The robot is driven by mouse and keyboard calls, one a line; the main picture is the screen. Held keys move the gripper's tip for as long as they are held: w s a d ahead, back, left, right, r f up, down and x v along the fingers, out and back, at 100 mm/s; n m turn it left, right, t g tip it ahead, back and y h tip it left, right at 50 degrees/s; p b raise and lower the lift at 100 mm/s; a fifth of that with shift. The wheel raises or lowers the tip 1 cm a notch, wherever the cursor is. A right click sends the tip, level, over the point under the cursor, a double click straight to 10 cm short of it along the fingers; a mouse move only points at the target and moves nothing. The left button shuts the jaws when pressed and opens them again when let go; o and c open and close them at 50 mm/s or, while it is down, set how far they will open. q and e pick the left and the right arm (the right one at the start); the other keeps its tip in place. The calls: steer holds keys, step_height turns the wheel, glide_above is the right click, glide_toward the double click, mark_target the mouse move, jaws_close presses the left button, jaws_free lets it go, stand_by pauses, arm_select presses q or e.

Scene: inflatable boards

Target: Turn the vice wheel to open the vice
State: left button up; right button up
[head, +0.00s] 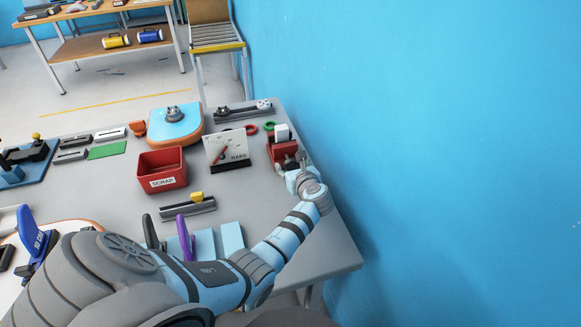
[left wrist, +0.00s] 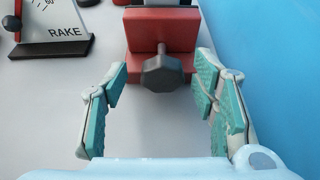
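The red vice (head: 284,152) stands near the table's right edge, by the blue wall, with a pale block (head: 282,133) at its top. In the left wrist view the red vice body (left wrist: 136,35) lies straight ahead. My left gripper (head: 301,177) is at the near side of the vice. In the left wrist view its teal-padded fingers are spread to either side of the wheel, with gaps, not touching it. My right gripper is not in view.
Left of the vice stands a tilted RAKE gauge plate (head: 228,148), also in the left wrist view (left wrist: 55,22). A red SCRAP bin (head: 162,167) is farther left. The blue wall (head: 430,130) closes off the right side. The table's near right corner (head: 335,250) is clear.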

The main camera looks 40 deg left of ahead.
arm_select(q)
steer(key=c, duration=0.6)
steer(key=shift+w, duration=0.1)
steer(key=c, duration=0.4)
steer(key=shift+c, duration=0.2)
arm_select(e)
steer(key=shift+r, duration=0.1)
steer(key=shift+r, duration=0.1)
arm_select(q)
steer(key=shift+n+t+p, duration=0.3)
steer(key=shift+n+p, duration=0.2)
steer(key=shift+p, duration=0.05)
steer(key=shift+a+n+t+h+p, duration=0.1)
steer(key=shift+n+t+h+p, duration=0.35)
steer(key=shift+n, duration=0.25)
steer(key=shift+f+n+t+h, duration=0.1)
steer(key=shift+n+t+h, duration=0.15)
steer(key=shift+n, duration=0.15)
steer(key=shift+s+n+t+b, duration=0.3)
steer(key=shift+n+t, duration=0.2)
steer(key=shift+n, duration=0.3)
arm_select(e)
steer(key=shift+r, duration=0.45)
